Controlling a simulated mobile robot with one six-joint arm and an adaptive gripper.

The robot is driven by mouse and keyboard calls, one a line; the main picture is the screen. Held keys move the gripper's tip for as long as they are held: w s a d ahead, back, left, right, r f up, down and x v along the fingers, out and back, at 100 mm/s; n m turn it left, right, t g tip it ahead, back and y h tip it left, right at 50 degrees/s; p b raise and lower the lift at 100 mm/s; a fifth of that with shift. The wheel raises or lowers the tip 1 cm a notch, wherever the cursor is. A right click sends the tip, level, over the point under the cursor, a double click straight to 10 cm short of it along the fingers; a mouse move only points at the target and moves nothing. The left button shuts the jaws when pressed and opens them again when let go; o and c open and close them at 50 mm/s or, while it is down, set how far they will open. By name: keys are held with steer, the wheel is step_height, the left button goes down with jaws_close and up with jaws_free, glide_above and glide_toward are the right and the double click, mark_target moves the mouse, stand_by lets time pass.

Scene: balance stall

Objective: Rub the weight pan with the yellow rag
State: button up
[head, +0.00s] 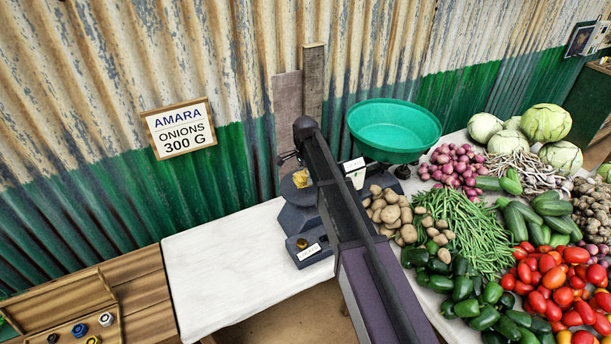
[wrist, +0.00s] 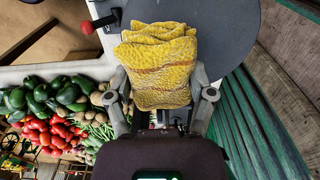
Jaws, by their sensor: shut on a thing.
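The yellow rag (wrist: 158,62) is a folded, textured cloth with brownish stripes, held between the fingers of my gripper (wrist: 162,88). In the head view a small part of the rag (head: 301,178) shows beside my dark arm, which hides the gripper. The weight pan is a flat dark grey disc (wrist: 228,42), partly behind the rag in the wrist view. In the head view the weight pan (head: 291,191) shows left of my arm, with the rag over it. I cannot tell whether the rag touches the pan.
The green basin (head: 394,126) is right of my arm. Potatoes (head: 390,212), beans, peppers and tomatoes cover the table's right side. A small weight (head: 302,243) sits on the scale's base. The white table (head: 225,265) is clear at left, beside a wooden box (head: 62,305). A corrugated wall stands behind.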

steer(key=shift+r+p, duration=1.55)
steer(key=shift+f, duration=0.15)
